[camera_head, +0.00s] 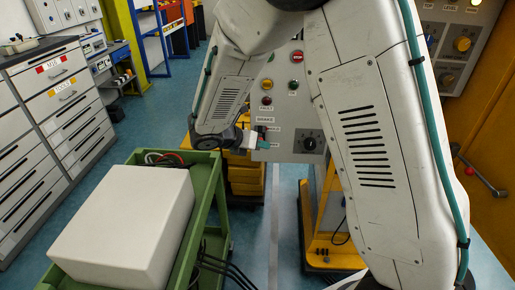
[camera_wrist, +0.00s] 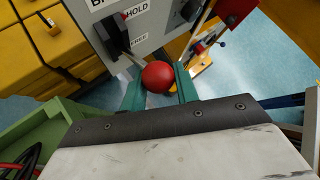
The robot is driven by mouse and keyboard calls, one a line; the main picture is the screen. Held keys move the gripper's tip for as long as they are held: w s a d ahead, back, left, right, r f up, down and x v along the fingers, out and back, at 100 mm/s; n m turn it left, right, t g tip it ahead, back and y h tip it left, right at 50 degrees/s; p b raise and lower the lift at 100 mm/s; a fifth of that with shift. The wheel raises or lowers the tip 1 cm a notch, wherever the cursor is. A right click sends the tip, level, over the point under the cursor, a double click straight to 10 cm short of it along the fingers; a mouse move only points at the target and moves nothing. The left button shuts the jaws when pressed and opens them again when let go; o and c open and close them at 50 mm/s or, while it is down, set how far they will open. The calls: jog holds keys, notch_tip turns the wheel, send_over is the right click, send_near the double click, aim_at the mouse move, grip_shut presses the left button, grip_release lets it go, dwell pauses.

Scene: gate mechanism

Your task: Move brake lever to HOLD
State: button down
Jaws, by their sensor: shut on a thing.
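The brake lever's red ball knob (camera_wrist: 158,76) sits between the teal fingers of my gripper (camera_wrist: 160,84) in the wrist view. The fingers are shut on it. A thin shaft runs from the knob to a black slotted mount (camera_wrist: 118,36) on the grey control panel (camera_wrist: 158,28). The HOLD label (camera_wrist: 138,10) is beside the upper part of the mount; a second, partly readable label is lower, near the shaft. In the head view my gripper (camera_head: 264,146) is at the panel's lower left, below the BRAKE label (camera_head: 266,119); the knob is hard to make out there.
A black rotary knob (camera_head: 310,144) is on the panel to the right of the lever. A green cart (camera_head: 205,190) carrying a white box (camera_head: 125,220) stands at the left front. Yellow drawers (camera_wrist: 45,50) are beside the panel. Blue floor shows between the cart and cabinets.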

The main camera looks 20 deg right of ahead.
jog(key=shift+w+d+r, duration=0.1)
jog(key=shift+w+r, duration=0.3)
jog(key=shift+r, duration=0.25)
jog(key=shift+d, duration=0.1)
jog(key=c, duration=1.1)
grip_release()
jog(key=shift+r, duration=0.1)
jog(key=shift+s+a+r, duration=0.15)
jog(key=shift+a+r, duration=0.05)
jog(key=shift+a, duration=0.15)
jog(key=s+f+v, duration=0.1)
jog(key=v, duration=0.5)
jog(key=shift+a+r, duration=0.25)
jog(key=shift+a, duration=0.2)
jog(key=shift+s, duration=0.1)
